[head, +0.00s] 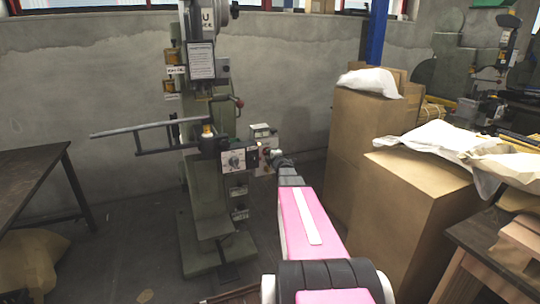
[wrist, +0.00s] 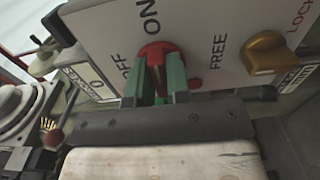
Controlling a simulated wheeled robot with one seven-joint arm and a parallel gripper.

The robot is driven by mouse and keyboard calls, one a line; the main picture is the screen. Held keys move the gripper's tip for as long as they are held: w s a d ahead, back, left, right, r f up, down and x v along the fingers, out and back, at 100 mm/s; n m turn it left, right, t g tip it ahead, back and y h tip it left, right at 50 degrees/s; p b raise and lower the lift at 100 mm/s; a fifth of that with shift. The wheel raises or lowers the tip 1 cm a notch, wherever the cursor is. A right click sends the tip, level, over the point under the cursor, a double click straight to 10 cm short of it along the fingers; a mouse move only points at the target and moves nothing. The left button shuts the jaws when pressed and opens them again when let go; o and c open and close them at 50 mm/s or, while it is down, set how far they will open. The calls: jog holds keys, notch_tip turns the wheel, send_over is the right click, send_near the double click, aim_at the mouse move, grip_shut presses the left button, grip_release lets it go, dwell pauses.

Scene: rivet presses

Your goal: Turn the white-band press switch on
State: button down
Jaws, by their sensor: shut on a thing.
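The green rivet press (head: 215,150) stands at centre left in the head view, with a white switch panel (head: 235,160) on its front. In the wrist view the panel (wrist: 222,25) carries the labels OFF, ON, FREE and LOCK. The red switch knob (wrist: 155,52) sits next to OFF and ON, and a yellow knob (wrist: 266,54) sits between FREE and LOCK. The green fingers of my gripper (wrist: 160,82) are shut on the red knob. They cover much of it, so I cannot tell its setting. In the head view my gripper (head: 272,155) is at the right side of the press.
Tall cardboard boxes (head: 350,150) stand close to the right of my arm, some with white sheets on top. A dark table (head: 30,175) is at the left. A long bar handle (head: 135,128) juts left from the press. Floor is free between table and press.

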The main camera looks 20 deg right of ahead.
jog(key=c, duration=1.1)
grip_release()
jog(key=s, duration=1.1)
jog(key=shift+d, duration=0.2)
